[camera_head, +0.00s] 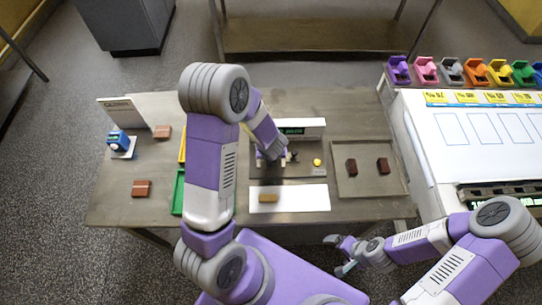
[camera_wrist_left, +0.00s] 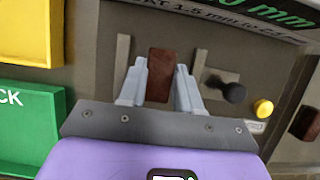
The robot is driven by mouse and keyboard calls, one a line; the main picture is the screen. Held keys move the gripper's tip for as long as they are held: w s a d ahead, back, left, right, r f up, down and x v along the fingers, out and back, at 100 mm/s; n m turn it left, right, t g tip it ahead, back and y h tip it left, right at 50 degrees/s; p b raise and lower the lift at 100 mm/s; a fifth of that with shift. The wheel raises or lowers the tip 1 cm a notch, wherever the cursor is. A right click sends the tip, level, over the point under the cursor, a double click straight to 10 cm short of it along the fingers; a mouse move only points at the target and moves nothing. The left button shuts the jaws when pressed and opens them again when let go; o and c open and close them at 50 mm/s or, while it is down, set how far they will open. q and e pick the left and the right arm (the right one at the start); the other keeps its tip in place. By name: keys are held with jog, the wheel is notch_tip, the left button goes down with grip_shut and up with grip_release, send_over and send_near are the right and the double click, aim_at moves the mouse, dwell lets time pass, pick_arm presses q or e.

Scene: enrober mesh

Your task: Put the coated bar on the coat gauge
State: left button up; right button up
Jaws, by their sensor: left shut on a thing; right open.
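The coat gauge (camera_head: 312,171) stands mid-table, a grey plate with a dark display (camera_head: 291,131) at its back. In the left wrist view its plate (camera_wrist_left: 90,88) carries two upright metal strips, a black knob (camera_wrist_left: 229,91) and a yellow button (camera_wrist_left: 262,107). My left gripper (camera_wrist_left: 160,80) is over the gauge, shut on a dark brown coated bar (camera_wrist_left: 160,66). The bar is between the two strips; I cannot tell whether it touches the plate. In the head view the bar is hidden by my left gripper (camera_head: 271,155). My right gripper (camera_head: 339,256) is open and empty, off the table's front edge.
A tray (camera_head: 341,187) with two dark bars is right of the gauge. A white mat (camera_head: 310,199) with a tan bar lies in front. Green (camera_head: 177,192) and yellow (camera_head: 182,149) bins, brown bars (camera_head: 141,188) and a blue device (camera_head: 118,140) are left. A white machine (camera_head: 480,150) borders the right.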

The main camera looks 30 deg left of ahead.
pick_arm(q)
jog(key=shift+f, duration=0.1)
jog(key=o, duration=0.4)
jog(key=shift+f, duration=0.15)
jog(key=shift+c, duration=0.2)
jog(key=shift+o, duration=0.8)
jog(key=shift+w, duration=0.1)
